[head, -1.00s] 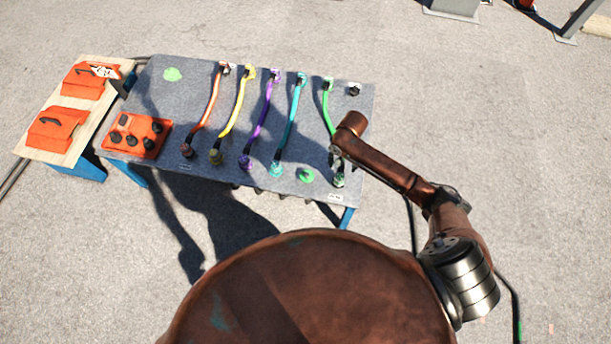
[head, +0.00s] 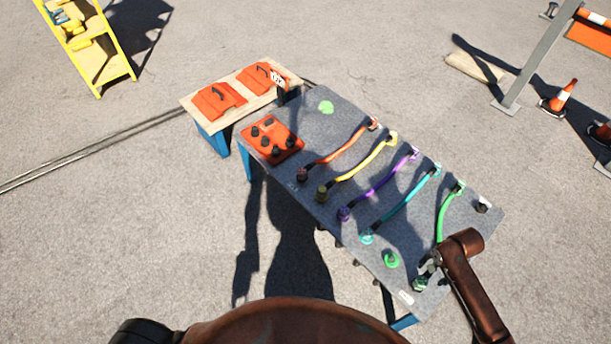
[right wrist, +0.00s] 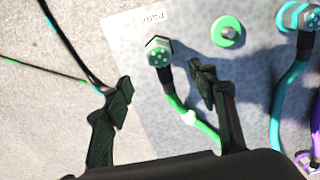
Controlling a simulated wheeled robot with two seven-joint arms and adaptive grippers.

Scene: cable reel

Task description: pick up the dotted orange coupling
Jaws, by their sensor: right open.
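The orange cable lies on the grey table, with an orange coupling (head: 302,174) at its near end. It is too small in the head view for me to make out dots. My right gripper (head: 430,262) is at the table's near right corner, at the green cable, well to the right of the orange coupling. In the right wrist view my right gripper (right wrist: 163,90) is open and empty. Its fingers are on either side of the green cable, just short of a dotted green coupling (right wrist: 158,52). The orange coupling is outside the wrist view. My left gripper is not in view.
Yellow (head: 357,172), purple (head: 376,189) and turquoise (head: 404,206) cables lie between the orange and green ones. A red-orange box with black knobs (head: 271,139) stands left of the orange coupling. A wooden bench (head: 195,101) with orange cases stands beyond.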

